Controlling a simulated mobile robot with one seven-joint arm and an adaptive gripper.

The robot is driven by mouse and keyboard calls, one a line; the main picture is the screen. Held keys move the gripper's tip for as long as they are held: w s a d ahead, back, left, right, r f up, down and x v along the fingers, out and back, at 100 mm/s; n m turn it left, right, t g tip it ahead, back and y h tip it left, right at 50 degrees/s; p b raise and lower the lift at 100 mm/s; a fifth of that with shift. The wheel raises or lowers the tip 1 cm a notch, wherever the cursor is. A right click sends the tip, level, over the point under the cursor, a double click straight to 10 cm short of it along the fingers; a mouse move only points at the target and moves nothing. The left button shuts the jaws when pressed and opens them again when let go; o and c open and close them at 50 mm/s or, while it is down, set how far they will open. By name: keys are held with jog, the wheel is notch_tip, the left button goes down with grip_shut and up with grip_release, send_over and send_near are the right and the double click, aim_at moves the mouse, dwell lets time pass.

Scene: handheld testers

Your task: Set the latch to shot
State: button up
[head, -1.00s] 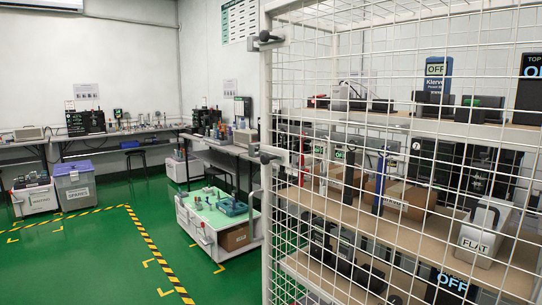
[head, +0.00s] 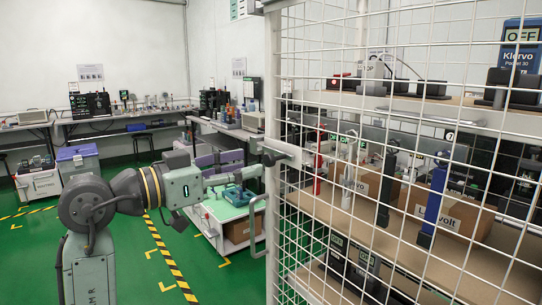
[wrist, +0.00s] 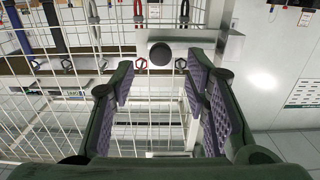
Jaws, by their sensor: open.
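The latch (head: 288,150) is a pale grey bar with a round black knob (head: 269,157) on the mesh cage door's left edge. In the wrist view the black knob (wrist: 160,54) lies just beyond the fingertips, centred between them. A grey plate (wrist: 233,46) stands to its right. My gripper (head: 250,166) is at the latch's left in the head view. In the wrist view my gripper (wrist: 160,82) is open, with purple ribbed pads, and nothing is held. I cannot tell whether the knob is touched. The latch's bolt position is not clear.
The white mesh door (head: 400,200) covers shelves of handheld testers and boxes (head: 445,205). A grey D-shaped handle (head: 257,228) is below the latch. A trolley with a pale green top (head: 228,212) stands behind my gripper. Green floor is open at the left.

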aim_at(266, 161)
jog(key=p+x, duration=0.1)
jog(key=x, duration=0.5)
jog(key=shift+w+d, duration=0.25)
jog(key=shift+d, duration=0.05)
grip_shut()
